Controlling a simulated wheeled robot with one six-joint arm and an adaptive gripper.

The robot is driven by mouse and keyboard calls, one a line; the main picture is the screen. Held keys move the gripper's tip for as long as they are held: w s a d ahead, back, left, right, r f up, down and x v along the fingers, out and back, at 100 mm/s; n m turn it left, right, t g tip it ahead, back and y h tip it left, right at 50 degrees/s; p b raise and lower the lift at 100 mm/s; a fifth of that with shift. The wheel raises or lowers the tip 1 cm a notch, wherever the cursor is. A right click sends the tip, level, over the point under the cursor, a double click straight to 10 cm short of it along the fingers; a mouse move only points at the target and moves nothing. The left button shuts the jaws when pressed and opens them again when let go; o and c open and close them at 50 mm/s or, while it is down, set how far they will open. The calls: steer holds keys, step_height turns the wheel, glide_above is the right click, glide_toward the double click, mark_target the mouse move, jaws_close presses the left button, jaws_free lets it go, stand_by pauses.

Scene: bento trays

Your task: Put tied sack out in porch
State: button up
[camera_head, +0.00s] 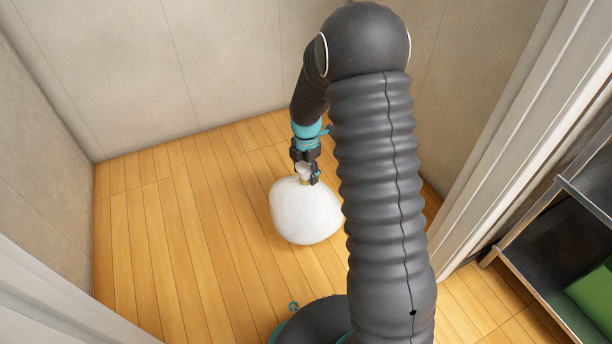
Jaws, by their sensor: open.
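The tied sack (304,214) is a round white bag on the wooden floor in the small walled space, roughly mid-picture. Its tied neck is at the top, with a small yellowish band there. My gripper (306,178) is right above it, pointing down, with its open fingers around or beside the neck. I cannot tell whether the fingers touch the neck. My dark arm hides the floor to the right of the sack.
Beige walls close in the space at the back and left. A white door frame (507,135) stands at right, with another pale edge at lower left. A dark metal shelf (560,225) holding a green item (594,297) is at far right. Floor (165,235) left of the sack is clear.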

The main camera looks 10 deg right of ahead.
step_height(320, 180, up, 9)
steer(key=shift+f+p, duration=0.1)
steer(key=shift+p, duration=0.5)
steer(key=shift+s+r, duration=0.1)
steer(key=shift+r, duration=0.55)
steer(key=s+r+m+t, duration=0.3)
steer(key=s+r+m, duration=0.85)
steer(key=r, duration=0.35)
steer(key=s+r+m+t, duration=0.2)
steer(key=s+r+m, duration=0.2)
steer(key=s+m, duration=0.8)
steer(key=s, duration=0.6)
steer(key=shift+t, duration=0.3)
steer(key=shift+r, duration=0.1)
